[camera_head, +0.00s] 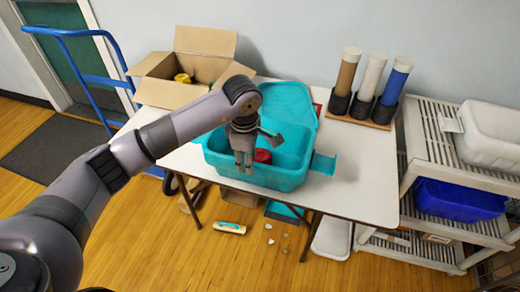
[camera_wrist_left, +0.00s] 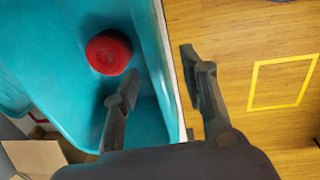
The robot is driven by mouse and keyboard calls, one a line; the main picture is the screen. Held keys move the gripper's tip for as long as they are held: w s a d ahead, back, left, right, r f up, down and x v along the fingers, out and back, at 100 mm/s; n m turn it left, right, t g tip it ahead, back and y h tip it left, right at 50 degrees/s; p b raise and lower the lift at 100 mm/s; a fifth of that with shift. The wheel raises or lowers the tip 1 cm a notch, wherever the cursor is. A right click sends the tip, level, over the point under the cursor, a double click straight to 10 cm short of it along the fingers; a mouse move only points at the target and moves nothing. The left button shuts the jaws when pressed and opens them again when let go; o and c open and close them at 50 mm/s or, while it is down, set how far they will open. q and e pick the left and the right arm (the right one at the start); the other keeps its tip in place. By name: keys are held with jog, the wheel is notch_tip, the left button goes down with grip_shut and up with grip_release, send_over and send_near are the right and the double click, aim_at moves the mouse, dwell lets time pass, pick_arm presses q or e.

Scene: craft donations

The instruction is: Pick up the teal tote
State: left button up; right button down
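The teal tote (camera_head: 285,177) stands on the white table with its lid (camera_head: 287,100) open at the back. A red round thing (camera_head: 262,156) lies inside it. My left gripper (camera_head: 244,168) points down at the tote's front wall. In the left wrist view, my left gripper (camera_wrist_left: 160,60) is open, with one finger inside the tote (camera_wrist_left: 60,65) and the other outside over the floor. The tote's wall runs between the fingers, which look apart from it. The red thing (camera_wrist_left: 108,52) lies beyond the inner finger. My right gripper is not in view.
An open cardboard box (camera_head: 160,93) stands at the table's back left. A rack with brown, white and blue tubes (camera_head: 363,118) stands at the back right. Grey shelves (camera_head: 428,145) with bins are to the right. A blue cart (camera_head: 95,78) is at left.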

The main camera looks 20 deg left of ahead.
pick_arm(q)
jog(key=f, duration=0.1)
jog(key=f+p, duration=0.1)
jog(key=f, duration=0.3)
jog(key=shift+w+a, duration=0.15)
jog(key=shift+w, duration=0.2)
jog(key=shift+c, duration=0.5)
jog(key=shift+r, duration=0.1)
grip_shut()
